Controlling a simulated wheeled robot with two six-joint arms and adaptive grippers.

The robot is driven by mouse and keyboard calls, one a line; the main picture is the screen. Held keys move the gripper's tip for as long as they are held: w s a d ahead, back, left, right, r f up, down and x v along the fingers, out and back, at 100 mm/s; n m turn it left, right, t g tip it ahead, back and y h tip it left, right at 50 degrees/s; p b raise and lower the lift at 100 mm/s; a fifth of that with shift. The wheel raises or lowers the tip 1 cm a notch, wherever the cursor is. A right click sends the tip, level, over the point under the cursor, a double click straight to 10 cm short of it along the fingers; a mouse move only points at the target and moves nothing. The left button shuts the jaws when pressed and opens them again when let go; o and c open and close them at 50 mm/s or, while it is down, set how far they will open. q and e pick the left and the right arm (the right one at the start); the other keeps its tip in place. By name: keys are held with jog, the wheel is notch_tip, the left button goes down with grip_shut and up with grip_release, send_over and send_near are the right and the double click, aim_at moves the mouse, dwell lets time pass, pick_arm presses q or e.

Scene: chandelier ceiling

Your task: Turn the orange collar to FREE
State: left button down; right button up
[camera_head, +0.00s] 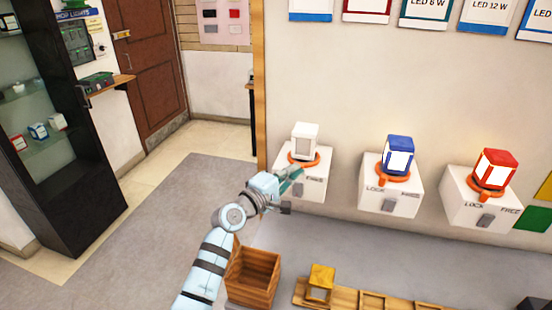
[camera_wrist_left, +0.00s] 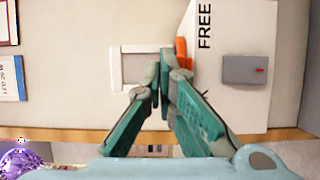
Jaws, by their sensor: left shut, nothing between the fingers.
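Three white wall boxes each carry an orange collar under a lantern-like block. The left collar (camera_head: 318,160) sits around the base of a white block (camera_head: 305,138), on a box (camera_head: 316,190) whose FREE label shows; my arm covers its left part. My left gripper (camera_head: 295,180) is shut and empty in front of this box, close to the collar. In the left wrist view, the shut fingertips (camera_wrist_left: 165,68) overlap the collar (camera_wrist_left: 182,52) beside the white block (camera_wrist_left: 132,68); I cannot tell whether they touch it. My right gripper is not in view.
The middle box (camera_head: 390,190) has a blue block (camera_head: 399,150); the right box (camera_head: 480,205) has a red one (camera_head: 495,168). On the counter below are a wooden crate (camera_head: 253,278) and a wooden rack (camera_head: 372,300) holding a yellow block (camera_head: 320,280). A dark cabinet (camera_head: 70,150) stands left.

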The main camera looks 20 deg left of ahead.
pick_arm(q)
jog(key=shift+w+d+f+p, duration=0.1)
jog(key=shift+d+f+p, duration=0.1)
jog(key=shift+d, duration=0.2)
jog(key=shift+w+d+f+p, duration=0.1)
jog(key=shift+d+p, duration=0.05)
jog(key=shift+d, duration=0.4)
dwell(0.5)
